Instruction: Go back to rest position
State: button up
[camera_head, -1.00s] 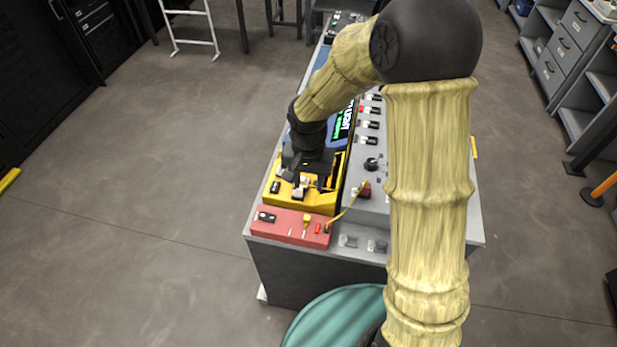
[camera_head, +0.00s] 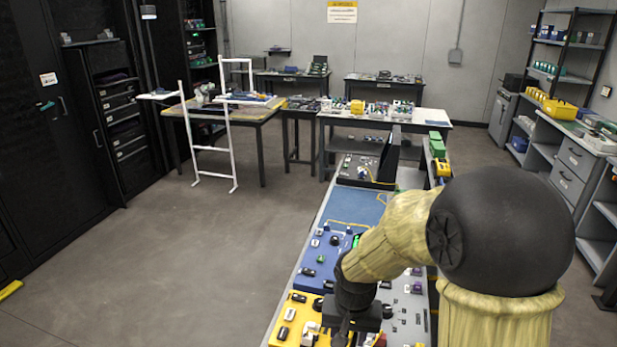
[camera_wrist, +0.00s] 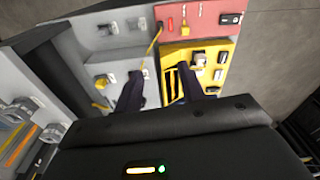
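My gripper (camera_wrist: 160,88) shows in the wrist view as two dark fingers set apart, with nothing held between them. It is above the workbench (camera_wrist: 122,55), pointing down beside the yellow unit (camera_wrist: 208,52). In the head view my gripper is at the bottom edge, over the bench by the yellow unit (camera_head: 291,318), and its fingertips are mostly cut off. My arm is bent, reaching out over the bench.
The red unit (camera_wrist: 205,16) sits beside the yellow one, with a yellow cable (camera_wrist: 155,40) near it. A blue panel (camera_head: 352,208) lies farther along the bench. A white frame (camera_head: 210,145) stands at back left. The floor (camera_head: 170,260) left of the bench is clear.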

jog(key=s+d+r+n+t, duration=0.1)
jog(key=s+d+r, duration=0.1)
jog(key=s+d, duration=0.5)
jog(key=shift+r+n+t, duration=0.25)
jog(key=shift+n+t, duration=0.05)
jog(key=shift+n, duration=0.1)
jog(key=shift+s, duration=0.1)
jog(key=shift+d, duration=0.1)
dwell(1.8)
